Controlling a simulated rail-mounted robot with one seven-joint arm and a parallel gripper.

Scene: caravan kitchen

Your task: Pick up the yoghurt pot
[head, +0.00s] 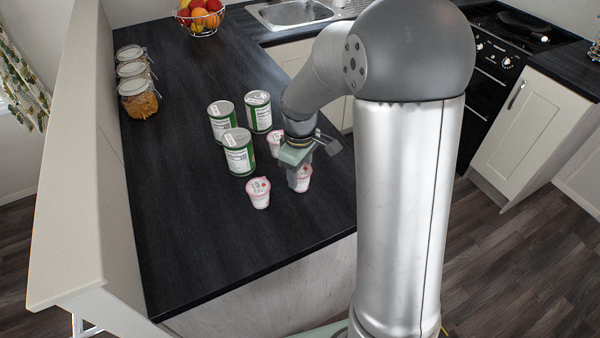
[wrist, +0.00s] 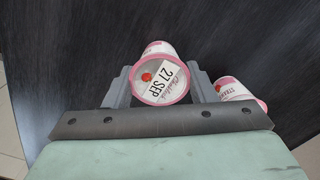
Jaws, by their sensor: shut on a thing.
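A white and pink yoghurt pot (head: 304,180) is between the fingers of my gripper (head: 298,177), near the right edge of the dark worktop. In the wrist view this pot (wrist: 164,72) is seen from above, with a red berry and "27 SEP" on its lid. My gripper (wrist: 163,88) is shut on it, one finger on each side. I cannot tell whether its base touches the worktop. A second yoghurt pot (head: 258,193) stands to the left. A third (head: 274,143) stands behind, partly hidden by my gripper. One other pot (wrist: 240,93) shows at right in the wrist view.
Three green and white tins (head: 238,155) stand just behind and left of the pots. Glass jars (head: 138,99) line the left edge, and a fruit bowl (head: 199,16) is at the back. The worktop (head: 185,210) is clear at the front left.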

